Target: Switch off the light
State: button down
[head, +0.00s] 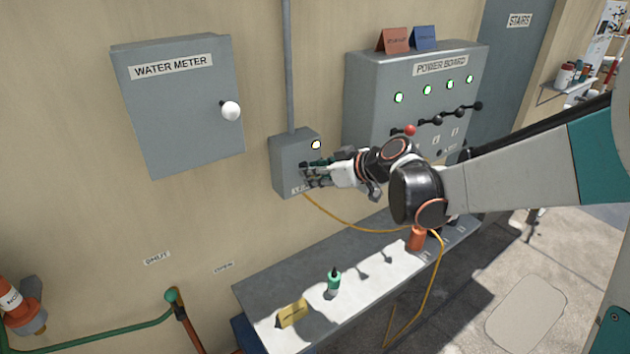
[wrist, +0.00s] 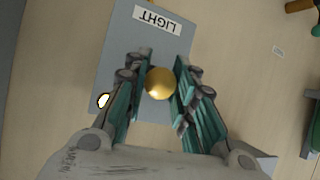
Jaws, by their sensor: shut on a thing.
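The light box (head: 287,160) is a small grey box on the wall, under a vertical conduit. Its small round lamp (head: 316,145) glows; it also shows lit in the wrist view (wrist: 103,100). In the wrist view the LIGHT label (wrist: 157,19) appears upside down. A round brass-coloured knob (wrist: 160,83) on the box lies between the fingers of my gripper (wrist: 155,95). The fingers are shut on the knob. In the head view my gripper (head: 316,175) is at the box's lower front and hides the knob and most of the label.
A water meter cabinet (head: 180,115) with a white knob is left. Below, a bench (head: 370,290) bears a green bottle (head: 334,283) and an orange item (head: 417,238).

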notch_tip(320, 180, down, 4)
jog(key=n+t+y+b, duration=0.1)
jog(key=t+y+b, duration=0.3)
jog(key=b, duration=0.7)
jog(key=shift+w+a+t+b, duration=0.1)
jog(key=shift+w+t+b, duration=0.05)
jog(key=shift+t+b, duration=0.2)
jog(key=shift+y, duration=0.3)
jog(key=shift+r, duration=0.1)
jog(key=c, duration=1.3)
grip_release()
jog(key=v, duration=1.2)
